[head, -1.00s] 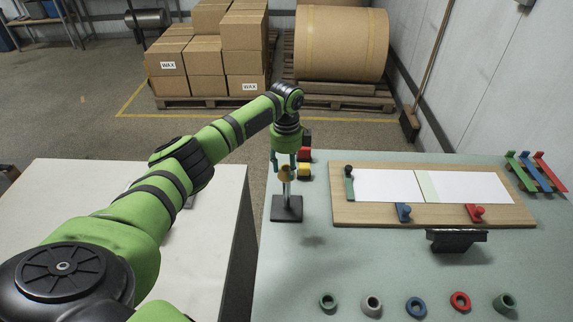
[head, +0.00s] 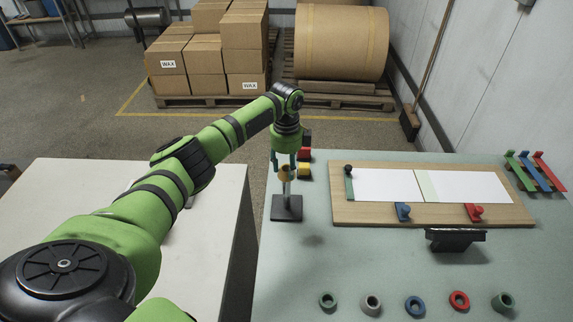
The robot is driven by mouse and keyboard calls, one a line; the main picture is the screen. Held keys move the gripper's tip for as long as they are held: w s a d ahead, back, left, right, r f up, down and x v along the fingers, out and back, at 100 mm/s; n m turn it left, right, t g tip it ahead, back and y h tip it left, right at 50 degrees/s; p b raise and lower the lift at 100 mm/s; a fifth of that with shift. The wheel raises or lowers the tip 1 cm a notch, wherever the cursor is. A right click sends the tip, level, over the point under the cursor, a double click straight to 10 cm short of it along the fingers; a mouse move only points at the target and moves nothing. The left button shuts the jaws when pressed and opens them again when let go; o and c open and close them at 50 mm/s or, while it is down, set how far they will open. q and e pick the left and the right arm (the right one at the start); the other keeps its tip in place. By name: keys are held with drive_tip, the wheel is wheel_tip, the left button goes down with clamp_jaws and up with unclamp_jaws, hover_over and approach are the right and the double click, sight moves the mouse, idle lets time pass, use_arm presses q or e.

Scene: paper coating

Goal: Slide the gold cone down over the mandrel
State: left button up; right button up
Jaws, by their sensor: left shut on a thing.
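The gold cone (head: 285,172) shows small between the fingers of my left gripper (head: 284,166), which is shut on it. The mandrel (head: 287,190) is a pale upright post on a dark square base (head: 287,209) near the left edge of the green table. The cone is in line with the top of the post; the fingers partly hide it, and I cannot tell how far it sits over the post. My right gripper is not in view.
Several rings, including a red one (head: 459,301), line the front. The table between is clear.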

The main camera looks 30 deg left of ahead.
sight(287, 174)
use_arm(q)
drive_tip(key=shift+p, duration=0.55)
idle(0.5)
drive_tip(key=shift+f+b, duration=1.25)
drive_tip(key=shift+f, duration=0.8)
drive_tip(key=o, duration=1.3)
drive_tip(key=shift+c, duration=0.2)
drive_tip(key=shift+r, duration=0.2)
wheel_tip(287, 174, up, 12)
drive_tip(key=shift+f, duration=0.15)
drive_tip(key=shift+s, duration=0.1)
